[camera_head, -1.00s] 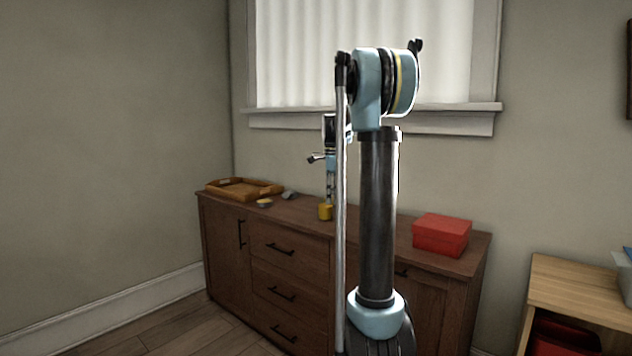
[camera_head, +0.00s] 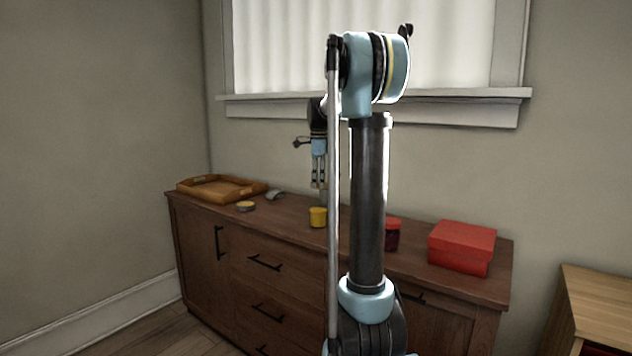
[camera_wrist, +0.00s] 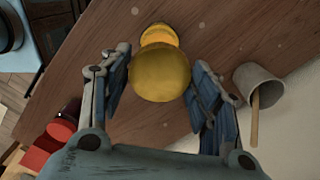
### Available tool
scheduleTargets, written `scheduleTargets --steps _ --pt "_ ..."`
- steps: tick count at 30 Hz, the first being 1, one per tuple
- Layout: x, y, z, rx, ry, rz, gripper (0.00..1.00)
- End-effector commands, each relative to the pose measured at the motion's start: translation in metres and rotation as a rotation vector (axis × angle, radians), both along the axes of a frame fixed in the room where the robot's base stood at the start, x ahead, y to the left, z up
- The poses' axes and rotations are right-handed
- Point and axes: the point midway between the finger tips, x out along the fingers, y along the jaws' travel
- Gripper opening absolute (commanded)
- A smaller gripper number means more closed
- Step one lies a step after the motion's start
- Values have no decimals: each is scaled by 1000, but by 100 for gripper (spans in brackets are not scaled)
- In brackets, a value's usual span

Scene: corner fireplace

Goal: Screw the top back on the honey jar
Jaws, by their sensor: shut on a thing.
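My gripper (camera_wrist: 162,88) is pointing down with its two fingers on either side of a round, dull yellow piece, which looks like the jar's top (camera_wrist: 160,76). In the wrist view a brighter yellow-orange thing, the honey jar (camera_wrist: 158,35), shows partly behind that piece. In the head view the yellow jar (camera_head: 318,217) stands upright on the brown sideboard (camera_head: 290,222), with my gripper (camera_head: 318,186) above it. The held piece is not clear in the head view, and I cannot tell whether it touches the jar.
A wooden tray (camera_head: 222,187), a small yellow-and-grey disc (camera_head: 245,206) and a grey cup (camera_head: 275,195) are to the left. The cup also shows in the wrist view with a wooden stick (camera_wrist: 255,110). A dark red jar (camera_head: 393,237) and red box (camera_head: 462,247) are to the right.

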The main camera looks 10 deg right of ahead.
Motion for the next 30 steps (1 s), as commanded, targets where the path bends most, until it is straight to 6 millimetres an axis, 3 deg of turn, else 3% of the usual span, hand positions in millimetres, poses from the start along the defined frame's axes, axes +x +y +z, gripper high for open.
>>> scheduleTargets --steps 11,30 --pt "0 4 -5 -1 -2 3 46" --pt "0 4 -49 -1 -2 3 46"
